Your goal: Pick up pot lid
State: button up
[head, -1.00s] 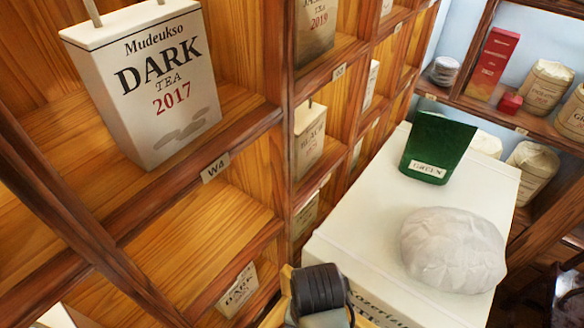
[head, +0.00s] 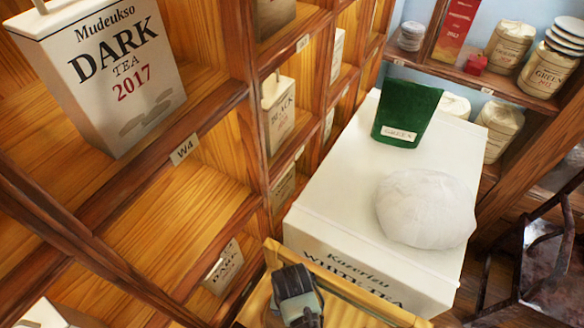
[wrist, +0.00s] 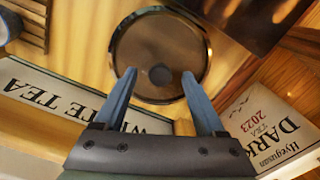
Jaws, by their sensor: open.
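The pot lid (wrist: 140,45) is a round, brownish, shiny disc with a thin rim and a small dark knob (wrist: 160,75) at its middle, in the upper middle of the wrist view. It appears to lie on a wooden surface. My gripper (wrist: 158,73) is open, with its two blue fingers on either side of the knob in the picture. The fingertips overlap the lid in the picture; I cannot tell whether they touch it. I cannot make out the lid in the head view, where a dark part of my arm shows at the bottom.
A white tea box (head: 330,190) stands at the centre right, bearing a green packet (head: 405,110) and a pale wrapped cake (head: 425,210). Wooden shelves (head: 180,205) with tea boxes fill the left. A dark tea box (wrist: 275,120) lies right of my gripper in the wrist view.

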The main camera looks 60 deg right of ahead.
jog(key=shift+f, duration=0.15)
grip_shut()
dwell(1.4)
